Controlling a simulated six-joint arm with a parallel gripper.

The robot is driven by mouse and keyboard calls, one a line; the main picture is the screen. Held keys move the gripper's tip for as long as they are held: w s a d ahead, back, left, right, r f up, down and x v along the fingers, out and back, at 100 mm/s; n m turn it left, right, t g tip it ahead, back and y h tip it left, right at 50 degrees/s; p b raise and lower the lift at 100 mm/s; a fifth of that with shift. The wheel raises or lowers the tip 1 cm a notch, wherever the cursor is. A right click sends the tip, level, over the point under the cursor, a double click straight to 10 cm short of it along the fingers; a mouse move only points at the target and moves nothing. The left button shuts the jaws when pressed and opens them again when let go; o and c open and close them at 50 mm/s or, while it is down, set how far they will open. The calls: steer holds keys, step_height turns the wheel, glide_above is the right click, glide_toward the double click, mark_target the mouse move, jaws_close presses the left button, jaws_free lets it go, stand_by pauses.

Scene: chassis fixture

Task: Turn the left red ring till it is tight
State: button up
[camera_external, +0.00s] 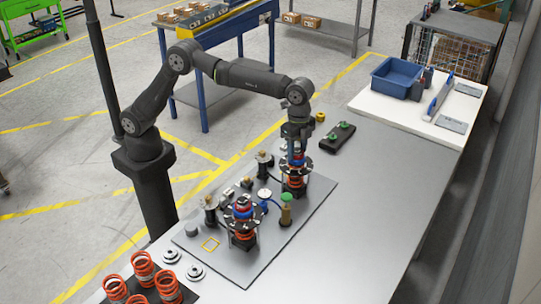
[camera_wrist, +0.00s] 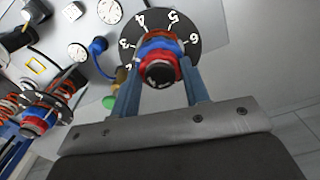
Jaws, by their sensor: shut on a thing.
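My gripper (camera_external: 297,154) points straight down over the farther of two spring assemblies. In the wrist view my gripper (camera_wrist: 160,70) has its two blue-grey fingers on either side of a red ring (camera_wrist: 161,60), shut on it. The ring sits around a dark centre, next to a blue ring (camera_wrist: 156,46) and in front of a black numbered disc (camera_wrist: 185,27). In the external view the fingers mostly hide the held ring. The nearer assembly carries another red ring (camera_external: 242,211), above a black disc and orange spring; it stands clear of my gripper.
Both assemblies stand on a grey plate (camera_external: 226,268) with gauges, a green-topped brass part (camera_external: 286,200) and small fittings close by. Loose orange springs (camera_external: 143,263) stand at the front left. A black block with green knobs (camera_external: 338,136) lies behind. The table's right side is clear.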

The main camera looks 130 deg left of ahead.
steer(key=m, duration=0.5)
steer(key=shift+m, duration=2.4)
steer(key=o, duration=0.7)
steer(key=shift+r, duration=0.1)
step_height(320, 180, up, 7)
steer(key=shift+f, duration=0.1)
